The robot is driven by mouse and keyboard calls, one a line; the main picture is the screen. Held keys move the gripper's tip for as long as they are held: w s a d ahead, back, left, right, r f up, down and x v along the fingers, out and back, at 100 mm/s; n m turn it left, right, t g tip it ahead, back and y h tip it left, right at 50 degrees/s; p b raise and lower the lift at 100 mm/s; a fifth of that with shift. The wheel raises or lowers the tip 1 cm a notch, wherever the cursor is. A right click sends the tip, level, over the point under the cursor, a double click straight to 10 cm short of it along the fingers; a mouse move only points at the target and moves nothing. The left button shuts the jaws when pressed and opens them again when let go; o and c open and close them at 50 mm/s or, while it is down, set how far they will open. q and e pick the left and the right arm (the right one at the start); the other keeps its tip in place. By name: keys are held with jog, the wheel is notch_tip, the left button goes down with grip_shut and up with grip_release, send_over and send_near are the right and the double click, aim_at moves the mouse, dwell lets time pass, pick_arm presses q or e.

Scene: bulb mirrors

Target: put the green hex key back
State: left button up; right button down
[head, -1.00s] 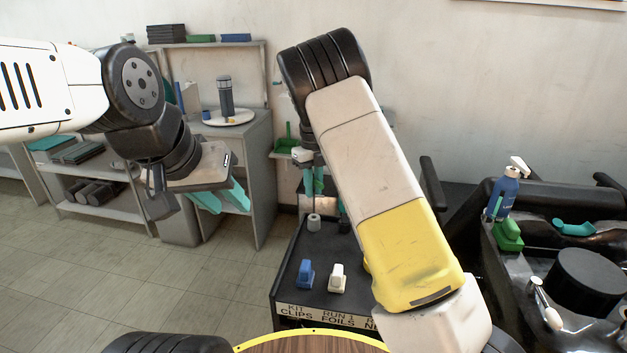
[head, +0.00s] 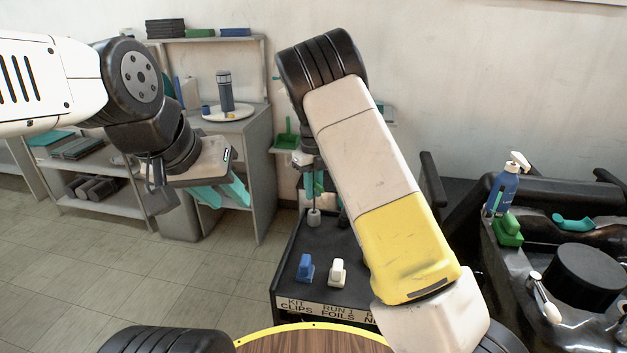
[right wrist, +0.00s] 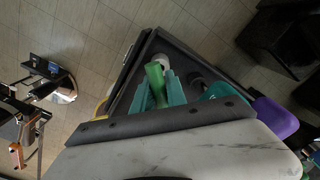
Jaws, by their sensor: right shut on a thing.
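My right gripper (head: 317,190) hangs over the back of the dark cart top, partly hidden behind my own forearm. In the right wrist view its teal fingers (right wrist: 158,92) are shut on the green hex key (right wrist: 154,74). A small pale cylindrical holder (head: 314,218) stands on the cart right below the fingers. A thin dark piece shows at its top; I cannot tell whether the key's shaft is in it or just above it. My left gripper (head: 222,194) is open and empty, in the air in front of the shelves at left.
The cart's dark top (head: 290,252) carries a blue block (head: 305,268) and a white block (head: 337,272) behind a label strip. A round wooden top (head: 310,342) is in front. A blue spray bottle (head: 506,190) stands at right.

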jog(key=shift+f, duration=1.2)
jog(key=shift+c, duration=2.3)
grip_release()
jog(key=shift+r, duration=0.15)
jog(key=shift+r, duration=4.85)
